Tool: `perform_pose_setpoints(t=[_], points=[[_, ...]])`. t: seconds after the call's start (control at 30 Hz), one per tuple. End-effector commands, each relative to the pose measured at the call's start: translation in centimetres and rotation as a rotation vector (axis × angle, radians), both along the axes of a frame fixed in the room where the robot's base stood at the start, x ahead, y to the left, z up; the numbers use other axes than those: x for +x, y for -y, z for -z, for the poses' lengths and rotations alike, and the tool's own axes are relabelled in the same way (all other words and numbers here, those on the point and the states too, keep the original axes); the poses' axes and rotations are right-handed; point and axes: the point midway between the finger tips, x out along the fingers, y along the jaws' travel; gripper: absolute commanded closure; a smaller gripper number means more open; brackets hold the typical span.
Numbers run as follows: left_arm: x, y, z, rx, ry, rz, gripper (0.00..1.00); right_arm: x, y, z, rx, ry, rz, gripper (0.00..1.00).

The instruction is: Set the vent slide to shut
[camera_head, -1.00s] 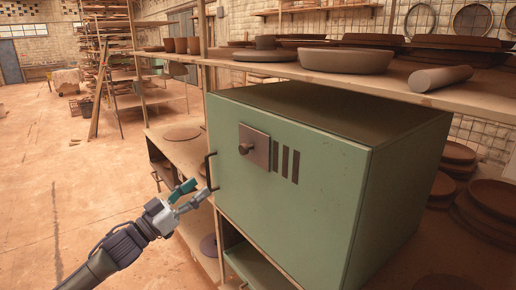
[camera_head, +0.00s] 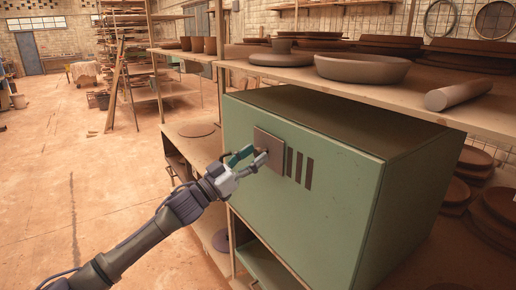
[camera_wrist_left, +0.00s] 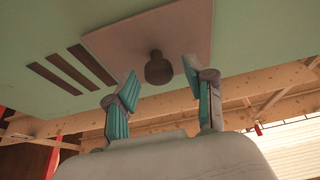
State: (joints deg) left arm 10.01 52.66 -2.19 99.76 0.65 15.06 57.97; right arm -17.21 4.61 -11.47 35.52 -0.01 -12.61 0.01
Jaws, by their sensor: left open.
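The vent slide (camera_head: 268,143) is a flat square brownish plate on the front of the green cabinet (camera_head: 340,205). Three dark vent slots (camera_head: 299,168) show uncovered just right of the plate. In the left wrist view, the slide (camera_wrist_left: 195,35) carries a dark round knob (camera_wrist_left: 158,68), and the slots (camera_wrist_left: 72,70) lie left of it. My left gripper (camera_head: 253,158) is at the slide, its fingers hiding most of the knob in the head view. In the wrist view, the left gripper (camera_wrist_left: 165,92) is open, its teal-padded fingers on either side below the knob, with gaps. My right gripper is not in view.
A wooden shelf (camera_head: 410,93) with clay dishes (camera_head: 362,68) and a cylinder (camera_head: 458,93) runs above the cabinet. An open compartment (camera_head: 262,262) lies below it. Stacked plates (camera_head: 497,212) stand to the right. The floor at left is clear.

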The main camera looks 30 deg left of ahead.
Motion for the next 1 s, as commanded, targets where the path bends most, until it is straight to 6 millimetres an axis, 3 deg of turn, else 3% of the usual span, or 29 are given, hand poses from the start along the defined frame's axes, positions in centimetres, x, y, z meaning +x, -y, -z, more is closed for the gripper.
perform_pose_setpoints(t=[0.2, 0.5, 0.83, 1.0], points=[[1.4, 0.6, -0.7, 0.000, 0.000, -0.001, 0.46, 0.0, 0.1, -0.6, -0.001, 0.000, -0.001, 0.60], [1.5, 0.6, -0.6, 0.000, -0.001, -0.001, 0.46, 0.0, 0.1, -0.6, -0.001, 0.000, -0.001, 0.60], [1.5, 0.6, -0.6, 0.001, -0.001, 0.000, 1.00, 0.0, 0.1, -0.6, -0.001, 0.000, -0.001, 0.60], [1.5, 0.6, -0.6, 0.001, -0.001, 0.000, 1.00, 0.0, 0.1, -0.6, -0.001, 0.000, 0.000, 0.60]])
